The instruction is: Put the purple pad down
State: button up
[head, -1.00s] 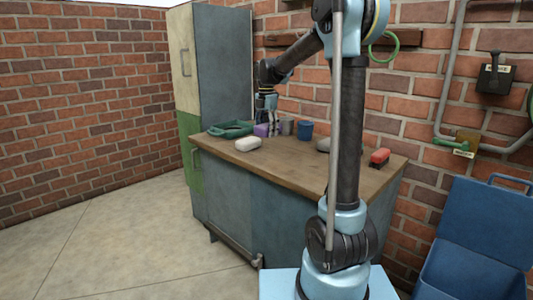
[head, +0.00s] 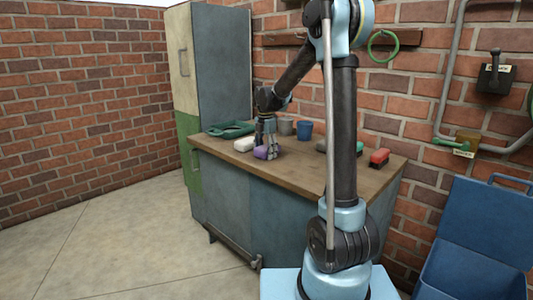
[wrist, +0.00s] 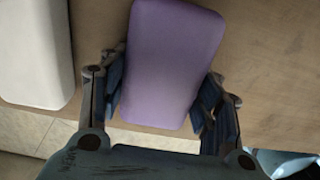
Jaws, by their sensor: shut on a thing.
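The purple pad (head: 260,153) is low over the wooden worktop (head: 325,172), near its front edge. The wrist view also shows the pad (wrist: 172,60), with my gripper's fingers on both of its long sides. My gripper (head: 267,150) points down and is shut on the pad. I cannot tell whether the pad's underside touches the worktop.
A white pad (head: 243,145) lies just left of the purple pad. Behind are a green tray (head: 231,129), a grey cup (head: 285,127) and a blue cup (head: 305,130). A red-topped block (head: 379,157) sits at the right. The worktop's front middle is clear.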

aim_at(266, 146)
jog(key=shift+s+f, duration=0.1)
jog(key=shift+f, duration=0.1)
jog(key=o, duration=0.9)
jog(key=shift+s+f, duration=0.1)
jog(key=o, duration=0.4)
jog(key=shift+f, duration=0.15)
jog(key=r, duration=1.3)
jog(key=shift+w, duration=0.25)
